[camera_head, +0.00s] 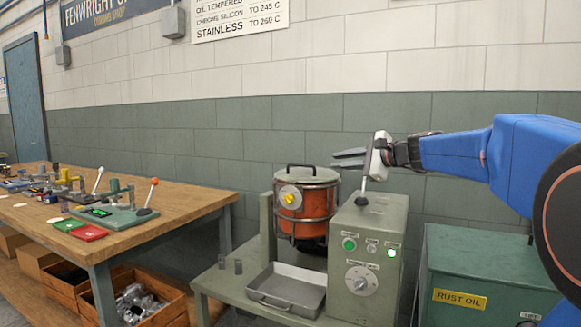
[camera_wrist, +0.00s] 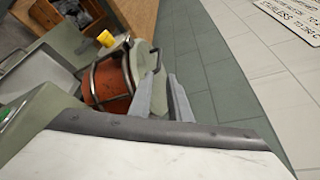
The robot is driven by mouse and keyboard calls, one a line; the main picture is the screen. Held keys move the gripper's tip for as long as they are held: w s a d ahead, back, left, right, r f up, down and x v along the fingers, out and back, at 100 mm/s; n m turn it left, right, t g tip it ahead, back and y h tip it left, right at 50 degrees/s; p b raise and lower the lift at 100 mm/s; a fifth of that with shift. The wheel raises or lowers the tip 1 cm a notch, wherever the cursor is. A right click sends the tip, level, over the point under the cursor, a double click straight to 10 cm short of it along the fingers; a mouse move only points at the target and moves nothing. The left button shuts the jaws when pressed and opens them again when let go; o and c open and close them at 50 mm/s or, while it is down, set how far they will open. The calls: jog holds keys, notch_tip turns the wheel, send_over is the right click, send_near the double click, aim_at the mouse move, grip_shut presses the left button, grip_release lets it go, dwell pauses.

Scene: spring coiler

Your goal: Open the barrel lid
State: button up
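The barrel (camera_head: 303,213) is an orange drum in a dark metal cage on a grey-green machine. Its grey-green lid (camera_head: 318,178) lies shut on top, with a dark bar handle. A yellow knob (camera_head: 290,198) is on a round plate at the front. In the wrist view the orange barrel (camera_wrist: 108,82), the lid (camera_wrist: 141,58) and the yellow knob (camera_wrist: 105,38) appear tilted, beyond the fingers. My gripper (camera_head: 336,159) is right of and above the lid, fingers pointing left, apart and empty. In the wrist view my gripper (camera_wrist: 168,92) overlaps the lid's edge; no contact can be confirmed.
A control box (camera_head: 367,262) with buttons and a dial stands right of the barrel; its upright lever (camera_head: 369,172) passes close in front of my gripper. A metal tray (camera_head: 287,287) lies before the barrel. A green rust oil cabinet (camera_head: 490,270) is at right, a wooden workbench (camera_head: 170,208) at left.

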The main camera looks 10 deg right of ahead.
aim_at(302, 166)
jog(key=x, duration=1.6)
jog(key=shift+w+a+f, duration=0.2)
jog(key=shift+w+f, duration=0.1)
grip_shut()
